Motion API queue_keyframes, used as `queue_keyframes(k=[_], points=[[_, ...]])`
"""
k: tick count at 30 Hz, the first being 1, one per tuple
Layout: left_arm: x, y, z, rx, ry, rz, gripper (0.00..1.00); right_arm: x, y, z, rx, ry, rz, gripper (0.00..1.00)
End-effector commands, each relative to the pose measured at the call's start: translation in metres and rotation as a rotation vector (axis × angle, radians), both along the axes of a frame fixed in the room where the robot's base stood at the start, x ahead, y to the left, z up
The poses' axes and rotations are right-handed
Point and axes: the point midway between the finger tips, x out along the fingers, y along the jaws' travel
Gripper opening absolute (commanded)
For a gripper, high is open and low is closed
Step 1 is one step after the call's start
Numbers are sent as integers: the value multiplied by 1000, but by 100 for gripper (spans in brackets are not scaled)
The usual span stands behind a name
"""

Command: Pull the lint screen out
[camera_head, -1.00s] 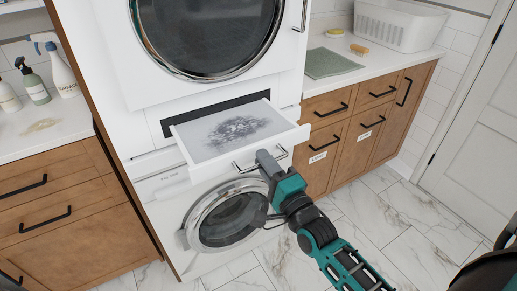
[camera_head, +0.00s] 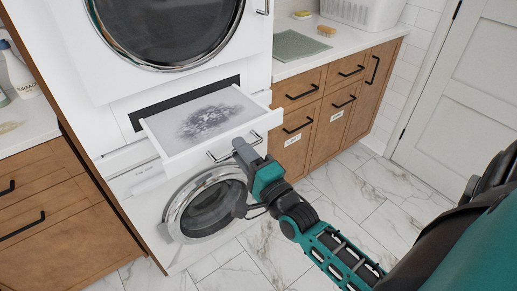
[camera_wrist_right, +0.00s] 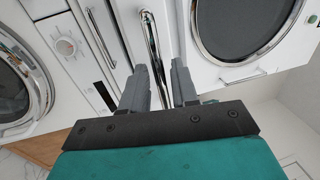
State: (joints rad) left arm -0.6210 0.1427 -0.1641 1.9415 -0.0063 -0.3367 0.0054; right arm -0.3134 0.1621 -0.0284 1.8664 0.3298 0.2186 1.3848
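The lint screen (camera_head: 212,116) is a pale panel with a dark grey patch of lint, lying in a white drawer (camera_head: 185,161). The drawer stands out from the slot between the upper and lower machines. A metal bar handle (camera_head: 222,155) is on its front. My right gripper (camera_head: 239,146) is at this handle. In the right wrist view, the bar handle (camera_wrist_right: 151,38) runs between the two fingers of my right gripper (camera_wrist_right: 160,68). The fingers stand apart with a narrow gap; a firm grip does not show. My left gripper is out of view.
The lower machine's round door (camera_head: 207,207) is below the drawer, close to my right arm. Wooden cabinets (camera_head: 330,110) stand at the right and left. A green cloth (camera_head: 300,45) lies on the right counter. The marble floor (camera_head: 360,185) is clear.

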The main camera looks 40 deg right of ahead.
Motion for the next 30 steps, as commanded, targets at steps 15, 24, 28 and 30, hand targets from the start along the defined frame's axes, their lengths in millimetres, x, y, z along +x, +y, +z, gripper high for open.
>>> queue_keyframes(k=[15,24,28,30], points=[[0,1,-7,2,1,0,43,-94,-3,-19,-1,3,1,29],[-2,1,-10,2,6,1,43,-118,-4,-22,-1,0,0,29],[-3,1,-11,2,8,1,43,-119,-4,-22,-1,-1,0,29],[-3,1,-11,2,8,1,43,-119,-4,-22,-1,-1,0,29]])
